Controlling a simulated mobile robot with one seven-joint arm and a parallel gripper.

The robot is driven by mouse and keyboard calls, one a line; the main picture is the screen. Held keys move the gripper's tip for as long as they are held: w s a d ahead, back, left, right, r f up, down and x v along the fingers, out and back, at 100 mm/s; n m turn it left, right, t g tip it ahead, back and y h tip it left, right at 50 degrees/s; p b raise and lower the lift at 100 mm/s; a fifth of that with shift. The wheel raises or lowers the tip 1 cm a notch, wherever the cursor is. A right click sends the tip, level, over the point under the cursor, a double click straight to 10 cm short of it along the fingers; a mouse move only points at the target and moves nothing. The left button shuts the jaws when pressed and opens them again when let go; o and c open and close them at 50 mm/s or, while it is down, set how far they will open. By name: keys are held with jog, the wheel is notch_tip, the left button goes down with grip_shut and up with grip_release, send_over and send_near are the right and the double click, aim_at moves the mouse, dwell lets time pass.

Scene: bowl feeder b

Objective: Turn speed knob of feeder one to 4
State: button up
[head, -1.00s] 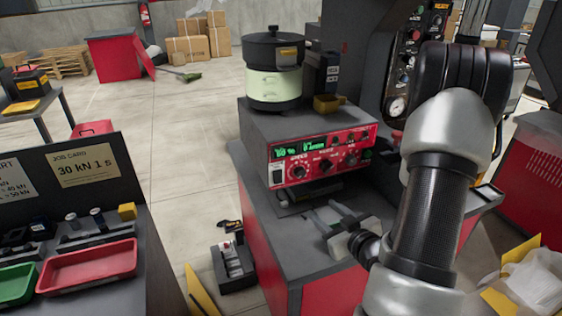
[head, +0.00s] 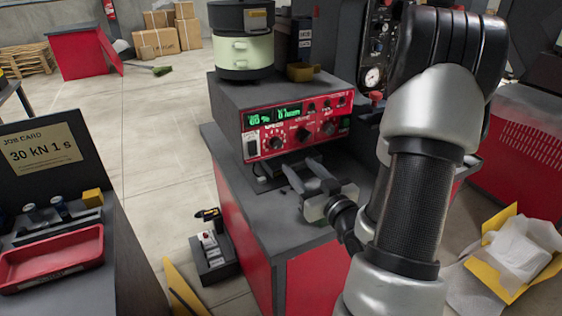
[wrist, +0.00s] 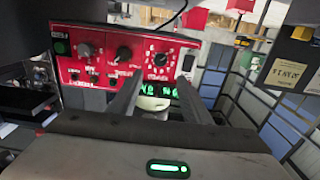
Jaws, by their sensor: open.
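The feeder's control box has a red front panel (head: 262,156) with green displays and a row of knobs. A dial knob with a white scale (head: 276,142) is at the left. A black knob (head: 303,134) is in the middle and another knob (head: 329,128) at the right. The wrist view shows the panel upside down, with the scaled knob (wrist: 162,58) at the right. My gripper (head: 299,167) is open and empty, in front of and below the panel. In the wrist view its fingertips (wrist: 160,78) lie either side of the scaled knob, apparently short of it. The knob's setting is unreadable.
A bowl feeder (head: 244,50) stands on the control box. A small yellow bin (head: 302,72) sits beside it. The grey bench top (head: 262,215) is clear at the front. A job card stand (head: 42,150) and red tray (head: 50,258) are at the left.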

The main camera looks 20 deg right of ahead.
aim_at(278, 144)
jog(key=w+b, duration=0.1)
jog(key=w, duration=0.3)
jog(key=w+b, duration=0.2)
jog(key=w, duration=0.1)
jog(key=w+b, duration=0.2)
jog(key=w, duration=0.2)
jog(key=shift+w+a, duration=0.25)
jog(key=shift+w, duration=0.05)
jog(key=c, duration=1)
jog(key=shift+c, duration=0.2)
